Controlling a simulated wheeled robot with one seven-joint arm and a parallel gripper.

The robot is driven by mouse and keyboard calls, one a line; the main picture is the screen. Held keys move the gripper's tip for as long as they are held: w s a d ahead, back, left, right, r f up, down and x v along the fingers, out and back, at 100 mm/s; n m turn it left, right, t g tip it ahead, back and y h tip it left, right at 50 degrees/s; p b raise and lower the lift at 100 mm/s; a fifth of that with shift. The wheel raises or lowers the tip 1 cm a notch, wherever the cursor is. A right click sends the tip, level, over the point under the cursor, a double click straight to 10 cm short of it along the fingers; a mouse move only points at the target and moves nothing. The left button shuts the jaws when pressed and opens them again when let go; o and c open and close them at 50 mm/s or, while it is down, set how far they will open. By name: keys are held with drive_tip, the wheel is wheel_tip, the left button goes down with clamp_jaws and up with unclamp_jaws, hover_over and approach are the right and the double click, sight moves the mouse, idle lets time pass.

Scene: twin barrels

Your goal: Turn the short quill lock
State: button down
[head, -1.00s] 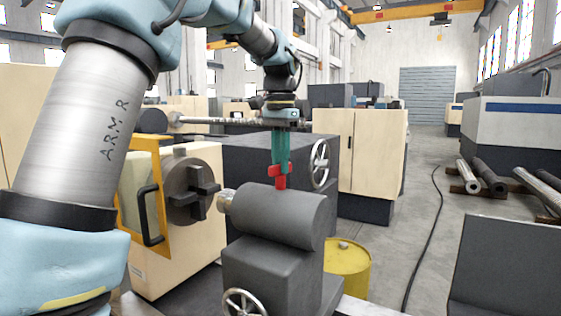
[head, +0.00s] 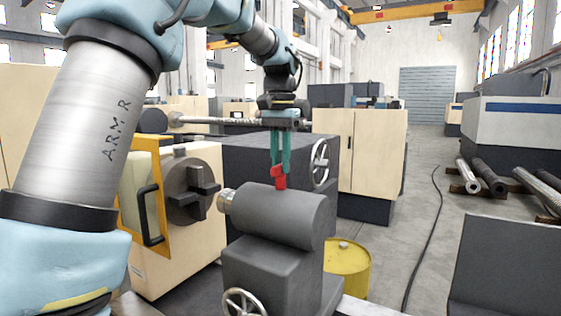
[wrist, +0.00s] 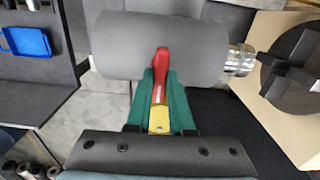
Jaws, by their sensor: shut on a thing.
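The short quill lock is a red lever (head: 279,178) standing on top of the grey tailstock barrel (head: 275,215). My gripper (head: 280,168) points down from above with its green fingers shut on the lever. In the wrist view the red lever (wrist: 160,72) lies between the green fingers (wrist: 161,100), with a yellow part below it. The grey barrel (wrist: 150,45) lies across the top of that view. The lever's lower end meets the barrel; the fingers partly cover its upper part.
A silver quill end (head: 226,200) sticks out of the barrel towards a dark chuck (head: 192,192). A handwheel (head: 244,303) is low at the front and another (head: 319,163) is behind. A yellow drum (head: 348,265) stands at the right. Open floor lies further right.

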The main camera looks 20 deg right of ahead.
sight(280, 164)
drive_tip(key=c, duration=0.8)
unclamp_jaws()
drive_tip(key=shift+r, duration=0.1)
wheel_tip(280, 164, up, 11)
drive_tip(key=b, duration=0.1)
drive_tip(key=shift+f, duration=0.2)
